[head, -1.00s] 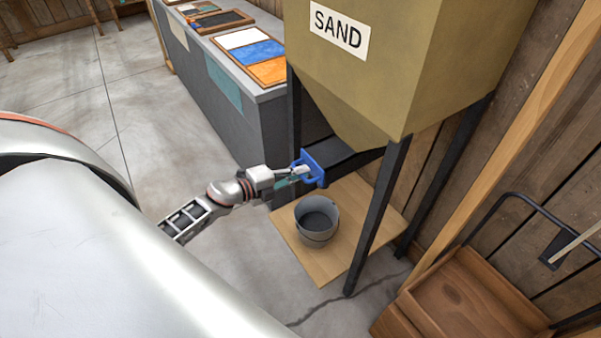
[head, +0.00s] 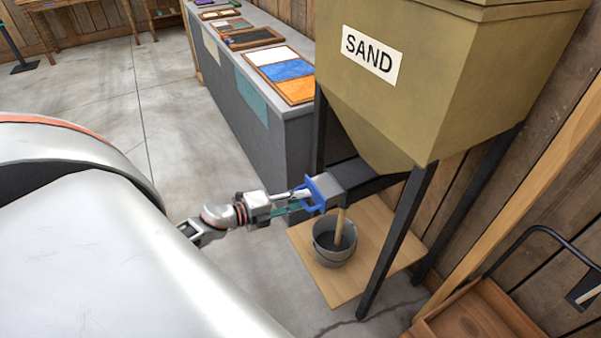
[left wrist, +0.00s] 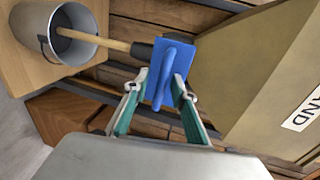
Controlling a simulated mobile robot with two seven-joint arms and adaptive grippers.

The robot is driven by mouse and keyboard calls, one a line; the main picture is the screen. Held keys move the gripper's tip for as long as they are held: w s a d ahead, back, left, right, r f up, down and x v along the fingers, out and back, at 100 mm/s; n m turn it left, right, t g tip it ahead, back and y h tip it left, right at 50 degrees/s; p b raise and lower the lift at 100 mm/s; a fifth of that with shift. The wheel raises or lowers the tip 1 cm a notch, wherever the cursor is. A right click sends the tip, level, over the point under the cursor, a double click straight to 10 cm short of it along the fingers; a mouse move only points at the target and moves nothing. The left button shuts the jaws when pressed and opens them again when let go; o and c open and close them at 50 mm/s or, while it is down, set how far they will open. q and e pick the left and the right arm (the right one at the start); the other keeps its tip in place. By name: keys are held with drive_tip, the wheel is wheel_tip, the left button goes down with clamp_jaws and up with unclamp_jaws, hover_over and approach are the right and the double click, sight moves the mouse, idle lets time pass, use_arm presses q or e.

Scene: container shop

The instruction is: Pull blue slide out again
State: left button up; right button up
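The blue slide (head: 322,190) stands at the outer end of the dark chute under the olive sand hopper (head: 400,90). My left gripper (head: 303,193) is at its handle; in the left wrist view the green-padded fingers lie on both sides of the blue handle (left wrist: 166,70). A tan stream of sand (head: 341,228) falls from the chute into the grey metal bucket (head: 333,252). The stream and the bucket (left wrist: 45,45) also show in the left wrist view. My right gripper is not in view.
The bucket stands on a wooden board (head: 310,262) between the hopper's dark legs (head: 398,240). A grey counter (head: 245,110) with sample trays stands behind my left arm. A wooden cart (head: 475,315) is at the lower right. Open concrete floor lies left.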

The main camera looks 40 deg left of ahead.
use_arm(q)
drive_tip(key=v, duration=1.2)
drive_tip(key=shift+w, duration=0.1)
idle(0.4)
